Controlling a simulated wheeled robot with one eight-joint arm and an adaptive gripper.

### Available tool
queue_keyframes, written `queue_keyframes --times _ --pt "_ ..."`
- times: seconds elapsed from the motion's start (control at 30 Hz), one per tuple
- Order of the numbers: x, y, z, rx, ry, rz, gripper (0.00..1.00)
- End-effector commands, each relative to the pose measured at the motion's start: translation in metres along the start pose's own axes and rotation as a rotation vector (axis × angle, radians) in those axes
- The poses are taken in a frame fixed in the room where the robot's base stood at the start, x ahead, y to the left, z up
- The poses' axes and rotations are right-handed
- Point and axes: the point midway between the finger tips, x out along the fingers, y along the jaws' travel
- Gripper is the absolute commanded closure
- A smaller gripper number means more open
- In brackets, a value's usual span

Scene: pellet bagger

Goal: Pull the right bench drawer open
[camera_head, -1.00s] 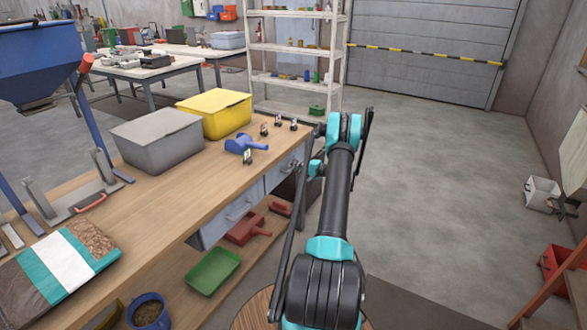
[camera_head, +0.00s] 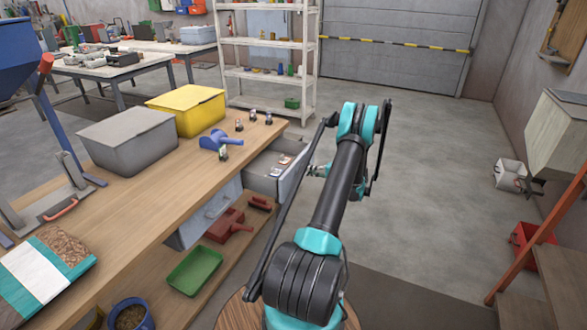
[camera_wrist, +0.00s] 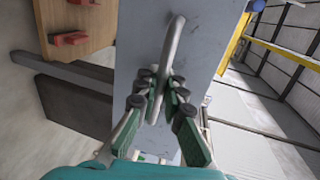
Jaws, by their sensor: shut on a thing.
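The right bench drawer (camera_head: 282,172) is pulled out from the bench's right end in the head view, with small items lying inside. Its grey front fills the middle of the wrist view (camera_wrist: 199,50), with a curved bar handle (camera_wrist: 174,42) on it. My gripper (camera_wrist: 158,98) is shut on this handle, its fingers on either side of the bar. In the head view my arm hides part of the drawer front, and the gripper is mostly hidden behind it. The left bench drawer (camera_head: 207,212) is shut.
On the bench top (camera_head: 140,205) stand a grey bin (camera_head: 128,140), a yellow bin (camera_head: 200,108) and a blue scoop (camera_head: 216,140). A red dustpan (camera_head: 228,226) and green tray (camera_head: 194,270) lie on the lower shelf.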

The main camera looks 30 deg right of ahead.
Motion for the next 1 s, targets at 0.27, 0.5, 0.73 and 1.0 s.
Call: queue_keyframes --times 0.27,0.5,0.73,1.0 --pt "-0.045 0.010 -0.001 0.001 0.004 0.001 1.00" --pt "-0.060 0.013 -0.001 0.000 0.003 0.001 1.00" --pt "-0.061 0.013 -0.001 0.000 0.003 0.000 1.00" --pt "-0.061 0.013 -0.001 0.000 0.003 0.000 0.80"
